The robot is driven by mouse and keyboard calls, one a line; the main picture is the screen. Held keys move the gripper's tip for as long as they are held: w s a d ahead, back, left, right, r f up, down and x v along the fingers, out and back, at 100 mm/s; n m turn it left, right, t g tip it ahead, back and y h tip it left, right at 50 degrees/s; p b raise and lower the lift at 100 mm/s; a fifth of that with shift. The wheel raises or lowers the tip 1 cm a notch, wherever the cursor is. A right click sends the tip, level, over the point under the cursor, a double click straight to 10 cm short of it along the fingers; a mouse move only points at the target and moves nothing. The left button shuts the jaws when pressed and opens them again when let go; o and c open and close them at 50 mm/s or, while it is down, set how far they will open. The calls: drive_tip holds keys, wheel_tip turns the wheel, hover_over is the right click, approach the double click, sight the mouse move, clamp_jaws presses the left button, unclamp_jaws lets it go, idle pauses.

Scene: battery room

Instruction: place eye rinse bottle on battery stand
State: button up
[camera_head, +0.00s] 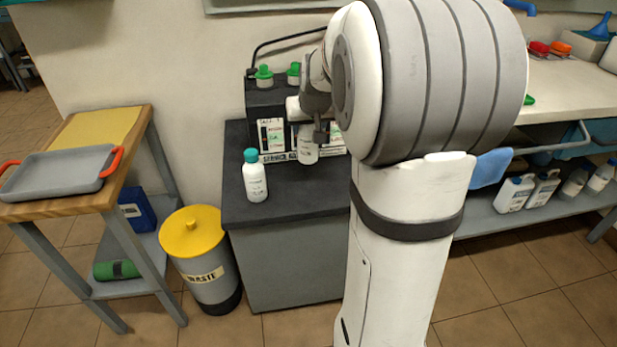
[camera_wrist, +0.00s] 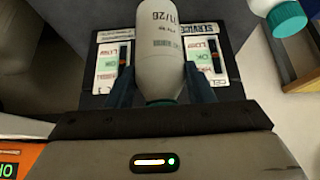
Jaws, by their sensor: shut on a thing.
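My gripper (camera_wrist: 160,88) is shut on a white bottle (camera_wrist: 160,45) with printed text, which also shows in the head view (camera_head: 307,148). The bottle is in front of a black unit with label panels (camera_head: 272,134) on a dark-topped grey cabinet (camera_head: 285,187). I cannot tell whether its base touches the cabinet top. A second white bottle with a teal cap (camera_head: 254,178) stands upright near the cabinet's front left. Its cap shows at the wrist view's top right (camera_wrist: 288,18). Which of these is the battery stand is not marked. My arm hides the cabinet's right part.
A yellow-lidded waste bin (camera_head: 195,233) stands left of the cabinet. A wooden table (camera_head: 124,180) with a grey tray (camera_head: 60,172) is at far left. A bench (camera_head: 570,103) with a lower shelf of bottles is at right. Two green caps (camera_head: 264,73) top the black unit.

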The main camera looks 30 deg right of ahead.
sight(312, 151)
drive_tip(key=f+b, duration=0.1)
drive_tip(key=f, duration=0.5)
drive_tip(key=f+b, duration=0.1)
drive_tip(key=f, duration=0.1)
drive_tip(key=shift+s+d+f+b, duration=0.1)
drive_tip(key=shift+d+f+b, duration=0.2)
drive_tip(key=shift+f, duration=0.1)
drive_tip(key=shift+f, duration=0.1)
drive_tip(key=o, duration=1.2)
drive_tip(key=shift+c, duration=0.2)
drive_tip(key=shift+r, duration=0.3)
drive_tip(key=p+v, duration=0.3)
drive_tip(key=v, duration=0.8)
drive_tip(key=s+a+f+n+g+y, duration=0.1)
drive_tip(key=s+a+f+g, duration=0.1)
drive_tip(key=s+a, duration=0.5)
drive_tip(key=s+a+f+n+g, duration=0.2)
drive_tip(key=s+a+f, duration=0.3)
drive_tip(key=s, duration=0.8)
drive_tip(key=a+g, duration=0.1)
drive_tip(key=a, duration=0.2)
drive_tip(key=shift+a+f+y, duration=0.15)
drive_tip(key=shift+a+y, duration=0.1)
drive_tip(key=shift+y, duration=0.15)
